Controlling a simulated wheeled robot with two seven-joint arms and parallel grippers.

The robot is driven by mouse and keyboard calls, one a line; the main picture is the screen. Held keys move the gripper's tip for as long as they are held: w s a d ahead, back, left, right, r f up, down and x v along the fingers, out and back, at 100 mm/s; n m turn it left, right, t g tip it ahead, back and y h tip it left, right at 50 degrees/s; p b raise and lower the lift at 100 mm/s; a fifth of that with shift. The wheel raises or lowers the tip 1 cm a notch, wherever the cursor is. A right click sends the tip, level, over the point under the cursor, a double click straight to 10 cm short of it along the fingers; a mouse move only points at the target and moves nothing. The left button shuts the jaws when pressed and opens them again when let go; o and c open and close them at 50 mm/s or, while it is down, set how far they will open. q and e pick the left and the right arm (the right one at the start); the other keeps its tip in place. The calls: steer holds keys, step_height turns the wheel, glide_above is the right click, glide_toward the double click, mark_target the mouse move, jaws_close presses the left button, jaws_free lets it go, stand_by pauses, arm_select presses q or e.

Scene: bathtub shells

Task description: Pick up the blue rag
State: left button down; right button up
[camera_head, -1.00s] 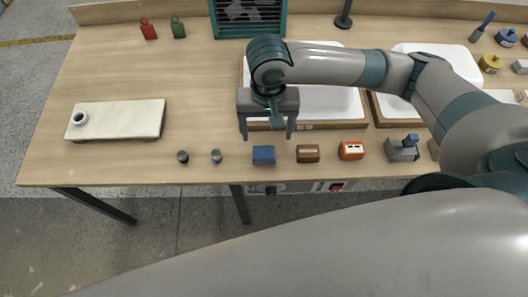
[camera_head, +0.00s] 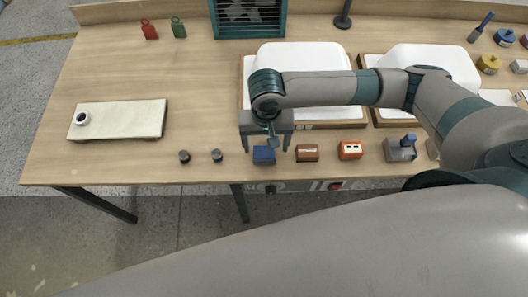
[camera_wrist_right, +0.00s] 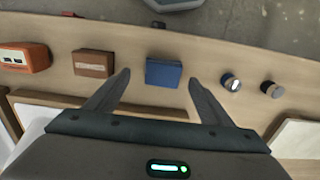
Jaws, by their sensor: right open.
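The blue rag (camera_head: 264,156) is a small folded block near the front edge of the wooden table. It also shows in the right wrist view (camera_wrist_right: 163,72), ahead of and between the two fingers. My right gripper (camera_head: 266,148) is open above the rag, its fingers pointing down on either side of it in the head view. In the right wrist view my right gripper (camera_wrist_right: 158,84) is empty, and no contact with the rag can be made out. My left gripper is not in view.
A brown block (camera_head: 307,153) and an orange block (camera_head: 350,150) stand right of the rag. Two small dark knobs (camera_head: 217,156) stand to its left. White tub shells (camera_head: 300,72) lie behind in wooden frames. The table left of the knobs holds a pale slab (camera_head: 120,118).

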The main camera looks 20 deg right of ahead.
mark_target(264, 152)
steer(key=f, duration=0.1)
steer(key=f+p, duration=0.1)
steer(key=f, duration=0.1)
steer(key=shift+w+a, duration=0.2)
steer(key=shift+f, duration=0.75)
steer(key=shift+c, duration=0.6)
steer(key=c, duration=1)
